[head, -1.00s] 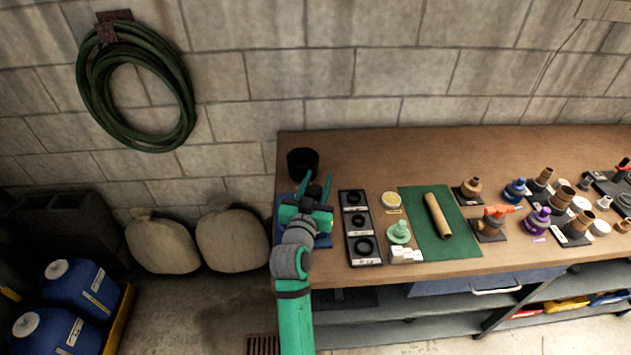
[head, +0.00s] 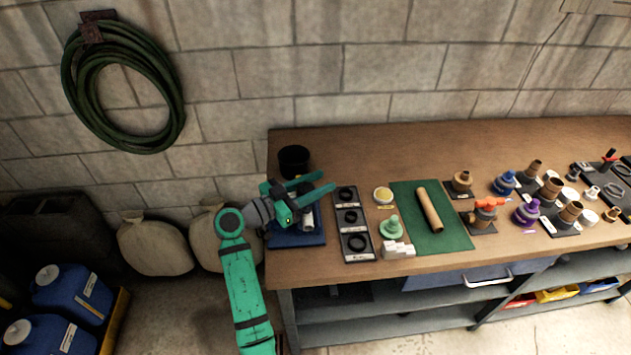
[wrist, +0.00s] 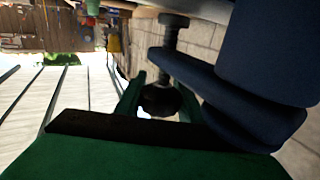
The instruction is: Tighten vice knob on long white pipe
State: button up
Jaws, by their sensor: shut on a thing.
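My gripper (head: 327,182) is at the left end of the workbench, over a blue base (head: 300,239), its fingers pointing right. In the wrist view my green fingers (wrist: 160,98) are on either side of a dark round vice knob (wrist: 160,101), shut on it. A dark threaded screw (wrist: 172,38) runs from near the knob, beside the dark blue vice body (wrist: 235,98). A short pale cylindrical part (head: 307,219), perhaps the white pipe, shows beside my gripper in the head view; my arm and gripper hide much of the vice there.
A black cup (head: 294,160) stands behind my gripper on the workbench (head: 420,160). A black tray of rings (head: 353,222) lies close to the right, then a green mat (head: 455,235) with a tan tube (head: 429,209). Sacks (head: 155,247) and blue jugs (head: 72,290) stand at left.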

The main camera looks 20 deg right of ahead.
jog(key=m+g, duration=0.1)
jog(key=g, duration=0.1)
jog(key=s+m+g, duration=0.1)
jog(key=m+g, duration=0.2)
jog(key=g, duration=0.2)
jog(key=shift+s+r+m, duration=0.15)
jog(key=shift+r+m, duration=0.15)
jog(key=shift+m, duration=0.1)
jog(key=m+g, duration=0.1)
jog(key=g, duration=0.1)
jog(key=m+g+y, duration=0.1)
jog(key=s+m+g, duration=0.1)
jog(key=g, duration=0.1)
jog(key=shift+a+f+g+y, duration=0.1)
jog(key=shift+a+g+y, duration=0.2)
jog(key=shift+y, duration=0.1)
jog(key=shift+c, duration=0.2)
jog(key=shift+s+m+g+y, duration=0.3)
jog(key=shift+m+g+y, duration=0.2)
jog(key=shift+m+g, duration=0.3)
jog(key=shift+s+f, duration=0.1)
jog(key=o, duration=1.1)
jog(key=shift+c, duration=0.2)
